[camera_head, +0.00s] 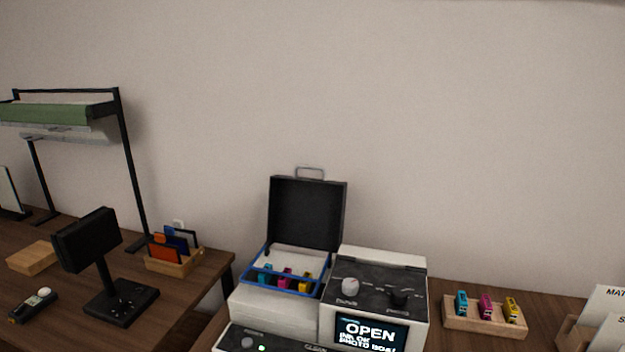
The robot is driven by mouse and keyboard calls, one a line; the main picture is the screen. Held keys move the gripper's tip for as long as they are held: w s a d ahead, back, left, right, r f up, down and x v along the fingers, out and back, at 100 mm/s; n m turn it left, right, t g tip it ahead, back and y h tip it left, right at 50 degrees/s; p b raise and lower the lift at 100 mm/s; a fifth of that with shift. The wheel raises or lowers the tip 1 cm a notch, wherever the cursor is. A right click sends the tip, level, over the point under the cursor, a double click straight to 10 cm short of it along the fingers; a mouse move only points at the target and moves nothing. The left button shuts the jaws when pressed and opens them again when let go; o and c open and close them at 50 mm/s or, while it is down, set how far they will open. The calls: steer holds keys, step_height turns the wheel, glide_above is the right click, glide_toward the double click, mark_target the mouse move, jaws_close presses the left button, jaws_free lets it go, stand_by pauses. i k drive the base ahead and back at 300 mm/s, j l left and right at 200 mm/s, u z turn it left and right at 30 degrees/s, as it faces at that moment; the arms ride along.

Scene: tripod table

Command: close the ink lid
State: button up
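The ink lid (307,214) is a dark panel with a metal handle on its top edge. It stands raised, nearly upright, at the back of the white printer (272,309). Below it is the blue-rimmed ink bay (258,277), which holds small cyan, magenta and yellow cartridges (285,277). The screen (369,333) at the printer's front shows "OPEN" above smaller text. My gripper is not in view.
Right of the printer, a wooden holder (483,325) carries cyan, magenta and yellow cartridges. Left, another table holds a black monitor on a stand (88,243), a card box (172,267) and a black rack (128,165). Label cards (604,308) stand far right.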

mark_target(305, 212)
steer(key=l+u, duration=0.4)
steer(key=l, duration=0.7)
steer(key=i+j+z, duration=0.2)
steer(key=i+j, duration=0.3)
steer(key=i, duration=0.2)
